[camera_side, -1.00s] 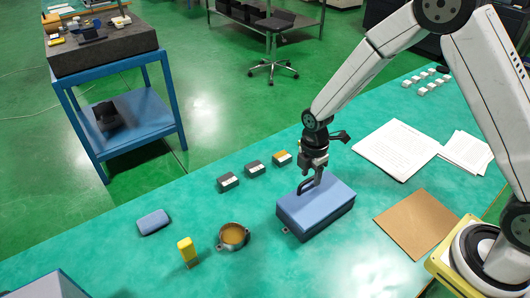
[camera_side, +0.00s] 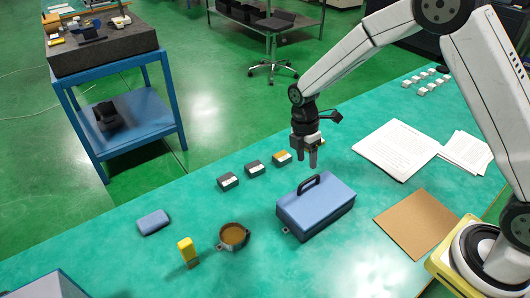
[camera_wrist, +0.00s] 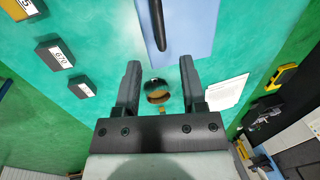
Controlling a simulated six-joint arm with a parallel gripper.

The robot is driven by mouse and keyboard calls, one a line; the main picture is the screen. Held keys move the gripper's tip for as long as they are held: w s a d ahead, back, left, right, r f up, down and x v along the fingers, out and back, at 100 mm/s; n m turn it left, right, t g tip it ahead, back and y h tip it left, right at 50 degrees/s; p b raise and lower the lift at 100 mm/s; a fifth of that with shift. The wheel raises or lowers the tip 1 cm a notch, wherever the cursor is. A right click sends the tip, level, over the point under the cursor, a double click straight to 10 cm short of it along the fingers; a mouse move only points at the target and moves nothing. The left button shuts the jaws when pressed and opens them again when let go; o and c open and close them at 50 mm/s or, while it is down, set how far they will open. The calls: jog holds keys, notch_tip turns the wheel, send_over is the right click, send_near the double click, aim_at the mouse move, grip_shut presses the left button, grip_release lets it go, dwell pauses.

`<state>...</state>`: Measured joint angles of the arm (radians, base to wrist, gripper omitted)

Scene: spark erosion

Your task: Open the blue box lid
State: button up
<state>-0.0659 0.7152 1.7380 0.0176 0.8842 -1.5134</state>
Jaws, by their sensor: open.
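The blue box (camera_side: 325,210) stands on the green bench in the side view, its flat blue lid (camera_side: 318,198) shut. A black handle (camera_side: 308,186) stands up from the lid near its far left edge. My gripper (camera_side: 313,163) hangs in the air above and beyond the box, apart from the handle, with its fingers pointing down. In the wrist view, my gripper (camera_wrist: 160,88) is open with nothing between its fingers. The blue lid (camera_wrist: 190,30) and the black handle (camera_wrist: 157,25) show at the top, ahead of the fingertips; the rest of the box is cut off.
Several small items stand left of the box: three labelled dark blocks (camera_side: 254,169), a round pot with brown contents (camera_side: 233,236), a yellow item (camera_side: 187,250) and a blue case (camera_side: 153,222). Papers (camera_side: 397,148) and a brown sheet (camera_side: 417,222) lie to the right.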

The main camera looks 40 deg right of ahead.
jog(key=shift+w+r, duration=0.2)
jog(key=shift+r, duration=0.8)
